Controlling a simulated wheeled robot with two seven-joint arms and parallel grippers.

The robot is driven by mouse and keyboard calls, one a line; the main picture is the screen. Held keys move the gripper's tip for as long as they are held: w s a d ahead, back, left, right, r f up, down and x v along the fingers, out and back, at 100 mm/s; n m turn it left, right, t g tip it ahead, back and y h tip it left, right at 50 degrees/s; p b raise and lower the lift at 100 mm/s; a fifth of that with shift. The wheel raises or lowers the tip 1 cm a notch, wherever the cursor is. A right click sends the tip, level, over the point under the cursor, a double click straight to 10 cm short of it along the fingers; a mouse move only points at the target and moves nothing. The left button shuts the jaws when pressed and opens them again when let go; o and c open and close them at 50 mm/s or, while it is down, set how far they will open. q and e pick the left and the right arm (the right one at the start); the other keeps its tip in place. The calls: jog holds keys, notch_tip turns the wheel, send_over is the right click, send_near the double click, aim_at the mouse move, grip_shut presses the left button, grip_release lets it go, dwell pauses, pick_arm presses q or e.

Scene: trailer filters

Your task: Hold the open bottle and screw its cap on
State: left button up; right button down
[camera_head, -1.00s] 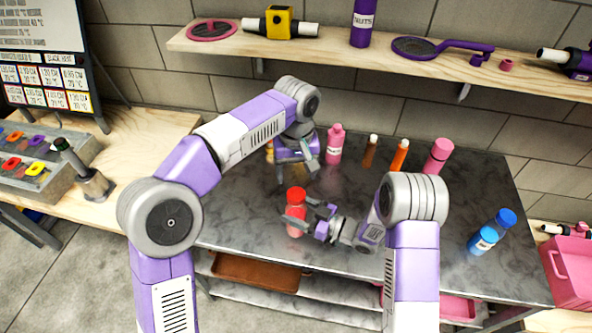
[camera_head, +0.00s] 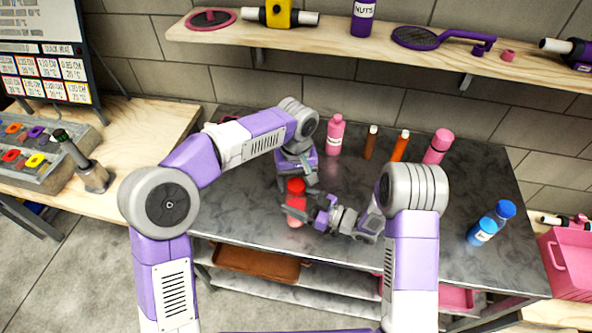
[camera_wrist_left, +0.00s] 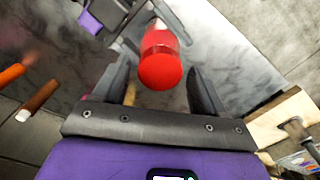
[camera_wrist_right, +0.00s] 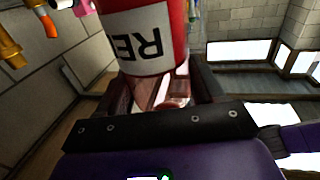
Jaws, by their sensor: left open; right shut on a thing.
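The red bottle (camera_head: 295,221) stands upright near the front of the grey table, with a bright red cap (camera_head: 296,186) on its top. Whether the cap is screwed tight I cannot tell. My right gripper (camera_head: 302,212) is shut around the bottle's body from the right. Its labelled side fills the top of the right wrist view (camera_wrist_right: 150,45). My left gripper (camera_head: 297,180) is open just above and behind the bottle. In the left wrist view the cap's rounded top (camera_wrist_left: 160,68) lies between the two spread fingers, which do not visibly touch it.
Behind stand a pink bottle (camera_head: 335,135), a brown bottle (camera_head: 370,144), an orange bottle (camera_head: 400,147) and a pink container (camera_head: 437,147). Blue bottles (camera_head: 482,232) stand at the right. A shelf (camera_head: 340,45) runs along the wall. The table's front middle-right is clear.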

pick_arm(q)
jog(key=shift+f, duration=0.4)
jog(key=shift+c, duration=0.3)
jog(key=c, duration=1)
jog(key=m, duration=0.7)
jog(key=shift+c, duration=0.2)
jog(key=m, duration=0.3)
jog(key=shift+m, duration=0.3)
jog(key=m, duration=0.4)
jog(key=o, duration=1.2)
jog(key=shift+c, duration=0.2)
